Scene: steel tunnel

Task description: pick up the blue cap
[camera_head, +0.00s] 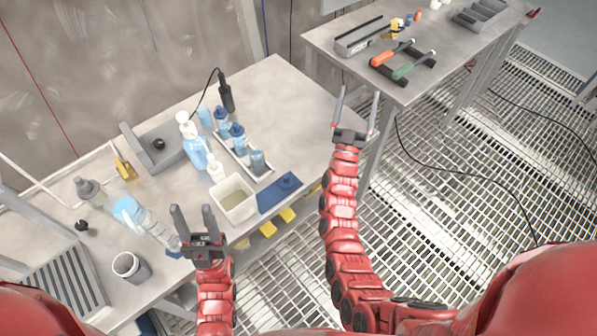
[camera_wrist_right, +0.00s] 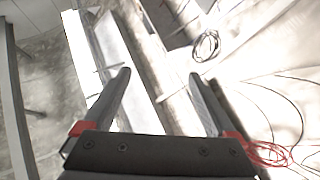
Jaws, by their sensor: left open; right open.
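A small dark blue round piece, which looks like a blue cap (camera_head: 287,181), lies on a blue mat (camera_head: 272,201) at the front right of the left table. Another blue piece (camera_head: 173,253) shows just left of my left gripper, partly hidden; I cannot tell whether it is a loose cap or part of the clear bottle (camera_head: 146,219). My left gripper (camera_head: 193,208) is open and empty over the table's front edge, left of the mat. My right gripper (camera_head: 357,93) is open and empty, beyond the table's right edge; its open fingers also show in the right wrist view (camera_wrist_right: 160,74).
A white square tub (camera_head: 234,212) stands left of the mat. Behind it are a spray bottle (camera_head: 193,150) and a rack (camera_head: 242,160) of blue-topped bottles. A grey cup (camera_head: 130,267) stands front left. A second table (camera_head: 340,62) carries screwdrivers (camera_head: 400,60).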

